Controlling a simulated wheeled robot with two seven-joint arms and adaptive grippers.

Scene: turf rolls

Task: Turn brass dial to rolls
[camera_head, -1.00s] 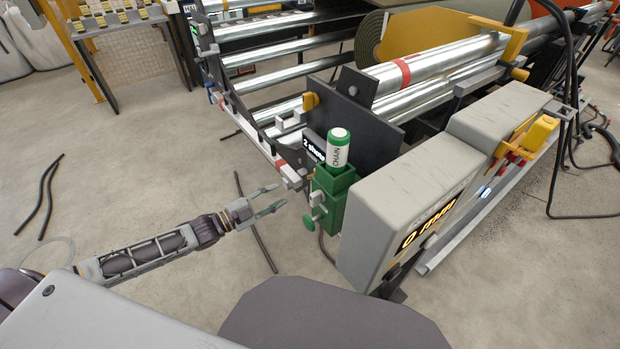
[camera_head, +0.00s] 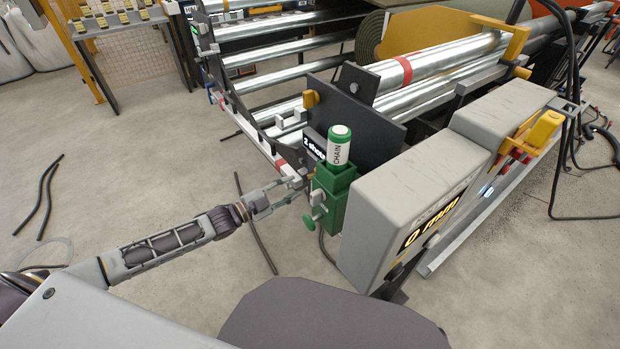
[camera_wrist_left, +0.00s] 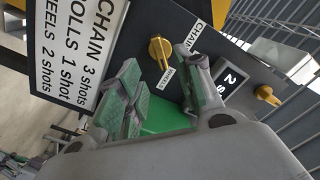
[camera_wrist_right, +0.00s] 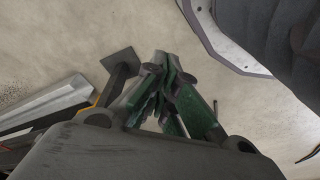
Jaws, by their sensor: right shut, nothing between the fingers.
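The brass dial (camera_wrist_left: 160,50) sits on a dark panel in the left wrist view. One end of its bar is near a small WHEELS label (camera_wrist_left: 168,80); I see no ROLLS label beside it. A CHAIN label (camera_wrist_left: 192,38) is partly behind a finger. A display (camera_wrist_left: 234,88) beside it is partly cut off; in the head view (camera_head: 314,146) it reads "2 shots". My left gripper (camera_wrist_left: 158,72) is open, its fingers either side of the dial in the picture, contact not clear. It shows in the head view (camera_head: 298,190) by the green holder. My right gripper (camera_wrist_right: 160,85) is shut and empty.
A sign (camera_wrist_left: 75,45) lists CHAIN 3 shots, ROLLS 1 shot, WHEELS 2 shots. A second brass knob (camera_wrist_left: 267,96) is on the panel's right. A green holder (camera_head: 332,195) carries a CHAIN canister (camera_head: 338,147). A grey box (camera_head: 400,200) stands close on the right.

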